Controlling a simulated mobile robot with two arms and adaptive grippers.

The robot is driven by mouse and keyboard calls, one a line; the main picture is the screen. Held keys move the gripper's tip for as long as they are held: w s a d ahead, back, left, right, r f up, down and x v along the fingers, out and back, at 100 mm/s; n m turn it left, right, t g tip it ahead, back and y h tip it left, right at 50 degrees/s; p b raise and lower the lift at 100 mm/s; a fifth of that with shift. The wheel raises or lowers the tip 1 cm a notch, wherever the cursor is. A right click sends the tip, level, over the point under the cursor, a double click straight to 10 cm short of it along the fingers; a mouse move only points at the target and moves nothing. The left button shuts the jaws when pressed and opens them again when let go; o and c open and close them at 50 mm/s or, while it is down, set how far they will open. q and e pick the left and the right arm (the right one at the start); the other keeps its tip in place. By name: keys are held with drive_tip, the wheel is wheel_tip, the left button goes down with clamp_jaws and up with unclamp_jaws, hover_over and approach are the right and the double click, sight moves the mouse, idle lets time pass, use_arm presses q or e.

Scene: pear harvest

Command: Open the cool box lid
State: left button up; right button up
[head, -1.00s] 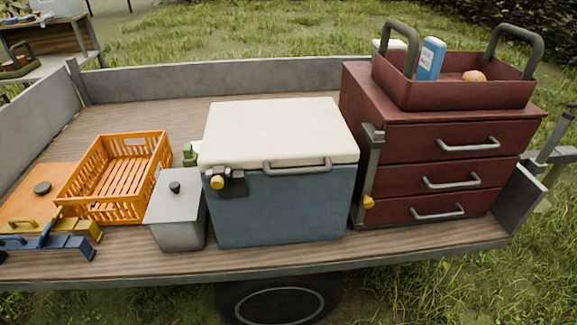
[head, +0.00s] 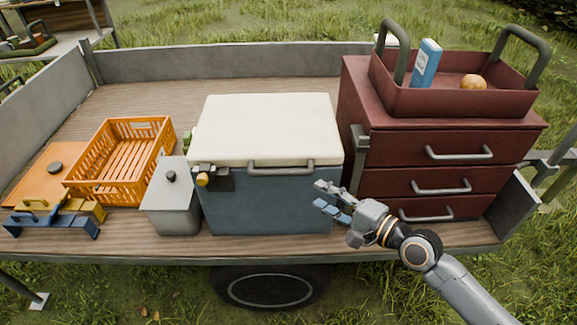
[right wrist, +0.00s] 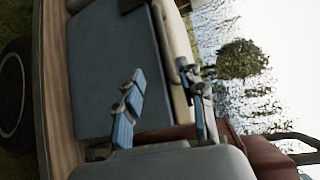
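The cool box (head: 262,200) has a blue body and a cream lid (head: 268,125). The lid lies shut on top. A grey bar handle (head: 282,168) runs along the lid's front edge. A dark latch with a yellow knob (head: 203,179) is at the front left; I cannot tell if it is fastened. My right gripper (head: 322,198) is open and empty, in front of the box's right side, below and right of the handle. In the right wrist view its fingers (right wrist: 163,105) are apart, with the box body (right wrist: 105,70) behind them. My left gripper is out of view.
A red drawer cabinet (head: 440,155) with an open tray on top stands close to the right of the box. A grey canister (head: 172,208) and an orange crate (head: 118,185) are to the left. The trailer bed behind is clear.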

sight(284, 175)
drive_tip(key=x, duration=0.4)
drive_tip(key=p+x, duration=0.1)
drive_tip(key=x, duration=0.9)
drive_tip(key=shift+s+a+r, duration=0.15)
drive_tip(key=shift+a+r, duration=0.05)
drive_tip(key=shift+r, duration=0.1)
drive_tip(key=shift+c, duration=0.4)
clamp_jaws()
